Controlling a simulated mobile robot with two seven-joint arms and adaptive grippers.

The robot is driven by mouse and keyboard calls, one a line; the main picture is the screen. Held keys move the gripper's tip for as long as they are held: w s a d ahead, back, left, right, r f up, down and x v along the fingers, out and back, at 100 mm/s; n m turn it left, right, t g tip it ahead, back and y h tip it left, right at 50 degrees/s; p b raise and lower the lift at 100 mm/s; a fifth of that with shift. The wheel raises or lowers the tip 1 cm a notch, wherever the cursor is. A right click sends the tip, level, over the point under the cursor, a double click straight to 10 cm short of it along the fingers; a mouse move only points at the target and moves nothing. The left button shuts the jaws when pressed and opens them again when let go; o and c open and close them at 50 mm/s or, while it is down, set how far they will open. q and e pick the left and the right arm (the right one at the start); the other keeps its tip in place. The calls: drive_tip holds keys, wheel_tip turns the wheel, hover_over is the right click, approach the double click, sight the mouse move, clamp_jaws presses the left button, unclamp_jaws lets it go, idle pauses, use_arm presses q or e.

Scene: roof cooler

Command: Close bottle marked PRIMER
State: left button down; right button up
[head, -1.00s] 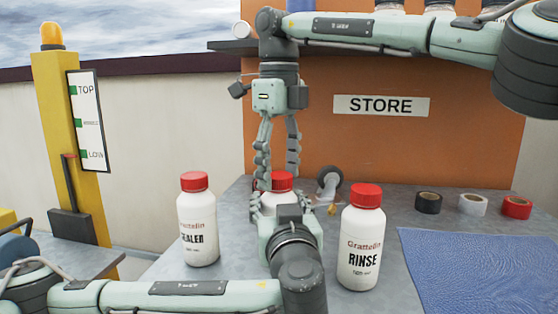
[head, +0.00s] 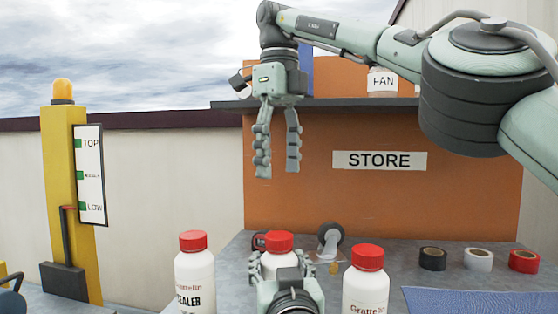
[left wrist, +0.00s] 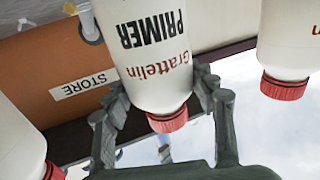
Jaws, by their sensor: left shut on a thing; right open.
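The bottle marked PRIMER shows upside down in the left wrist view (left wrist: 150,65), white with a red cap (left wrist: 168,120) on its mouth. In the head view it is the middle bottle (head: 278,263), standing on the counter with its red cap (head: 278,242) on top. I cannot tell how tight the cap is. My left gripper (head: 281,270) is shut on the bottle's body from the near side and hides its lower part. My right gripper (head: 278,170) is open and empty, pointing down well above the cap, clear of it.
The SEALER bottle (head: 195,275) stands left of the held bottle and the RINSE bottle (head: 366,290) right, both red-capped and close by. Tape rolls (head: 478,259) and a blue mat (head: 470,300) lie at right. A shelf (head: 350,104) runs behind my right gripper, above the STORE sign (head: 379,160).

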use_arm(q)
drive_tip(key=shift+c, duration=2.2)
unclamp_jaws()
drive_tip(key=s+d, duration=0.1)
drive_tip(key=s, duration=1.1)
drive_tip(key=shift+d, duration=0.15)
